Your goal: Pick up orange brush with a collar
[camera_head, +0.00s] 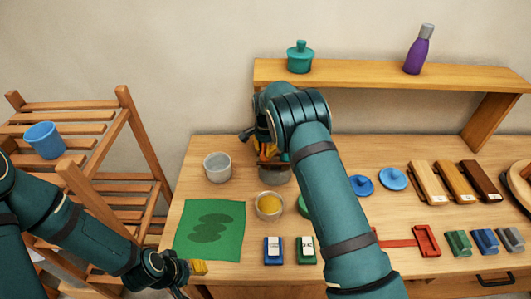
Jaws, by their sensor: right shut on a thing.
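My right gripper (266,150) points down over a grey cup (276,175) behind the middle of the table. It is shut on the orange brush (265,149), of which only small orange parts show between the fingers and above the cup. The collar is hidden by the gripper and arm, and I cannot tell whether the brush is still inside the cup. My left gripper (186,271) is low at the table's front left edge, beside a small yellow thing (200,267). Whether its fingers are open is unclear.
A pale grey cup (217,167) and a bowl of yellow stuff (269,206) stand near the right gripper. A green mat (211,230) lies at the left. Blue lids, wooden blocks and colored pads fill the right side. A shelf (380,79) runs behind.

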